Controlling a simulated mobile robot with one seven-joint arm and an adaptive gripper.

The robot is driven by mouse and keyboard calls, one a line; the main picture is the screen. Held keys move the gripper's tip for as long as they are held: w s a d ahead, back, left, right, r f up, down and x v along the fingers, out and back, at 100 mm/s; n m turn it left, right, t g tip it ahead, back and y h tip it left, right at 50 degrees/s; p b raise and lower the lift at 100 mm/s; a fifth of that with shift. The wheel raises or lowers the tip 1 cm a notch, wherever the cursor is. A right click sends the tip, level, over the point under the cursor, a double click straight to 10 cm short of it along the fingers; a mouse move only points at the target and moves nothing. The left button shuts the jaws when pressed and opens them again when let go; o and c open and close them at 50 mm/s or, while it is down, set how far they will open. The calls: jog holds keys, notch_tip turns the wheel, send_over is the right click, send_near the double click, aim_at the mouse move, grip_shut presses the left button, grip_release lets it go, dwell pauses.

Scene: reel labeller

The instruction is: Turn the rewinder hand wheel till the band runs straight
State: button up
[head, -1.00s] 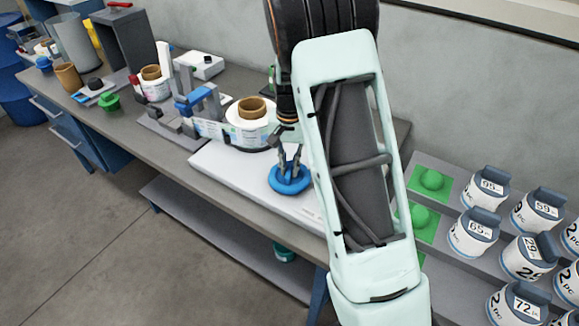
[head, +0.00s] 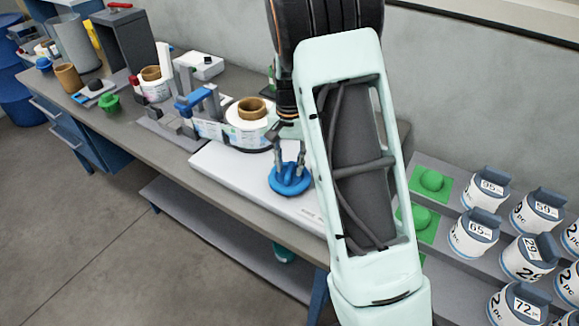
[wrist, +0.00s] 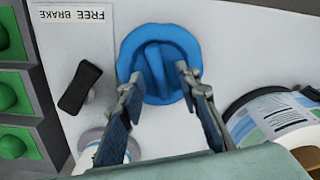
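The blue hand wheel (head: 289,182) lies on the white base plate in front of the rewinder reel (head: 247,132). It is round with a raised grip bar across it, pointing along the fingers in the wrist view (wrist: 158,70). My gripper (head: 289,158) is over the wheel, its two fingertips apart on either side of the bar. In the wrist view (wrist: 158,82) a gap shows between the fingers and the bar. The printed band (head: 208,130) runs from the grey and blue guide (head: 190,103) to the reel. I cannot tell whether it runs straight.
In the wrist view a black lever (wrist: 80,87) sits by a "FREE BRAKE" label (wrist: 75,15). Green domed buttons (head: 432,180) are right of my arm. Several numbered white canisters (head: 474,232) stand on racks at the right. Another reel (head: 154,85) is further left.

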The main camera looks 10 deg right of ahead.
aim_at(289, 169)
notch_tip(289, 169, up, 11)
dwell(0.3)
jog(key=shift+f, duration=0.15)
